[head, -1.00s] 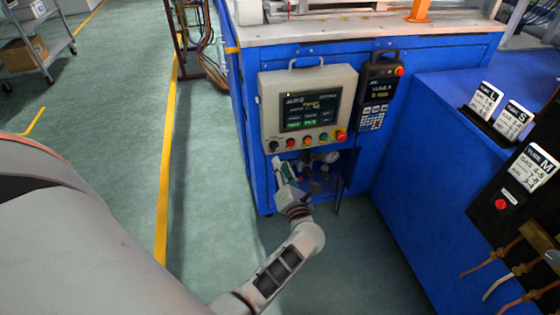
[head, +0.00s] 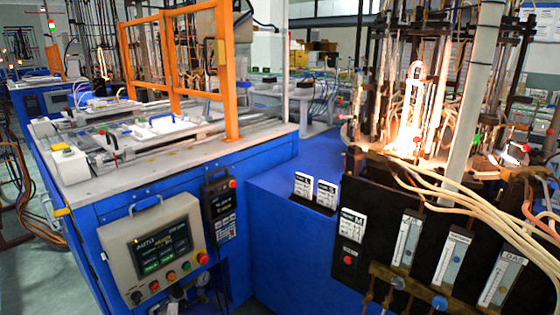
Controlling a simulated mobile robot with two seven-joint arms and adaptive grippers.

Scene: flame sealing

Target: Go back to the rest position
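Neither of my grippers is in the current head view. The grey control box (head: 158,250) with its dark AUTO screen (head: 161,247) hangs on the front of the blue machine cabinet (head: 90,240). A black handheld pendant (head: 220,207) hangs to the right of the box. A pressure gauge (head: 203,281) shows below, near the bottom edge of the view.
An orange guard frame (head: 228,75) stands on the cabinet top. Cards marked with tube sizes (head: 303,187) stand on the lower blue counter. At the right, a bright flame (head: 408,135) burns among rods and hoses. Flow meters (head: 452,258) sit on the black panel. Hoses (head: 35,205) hang at the left.

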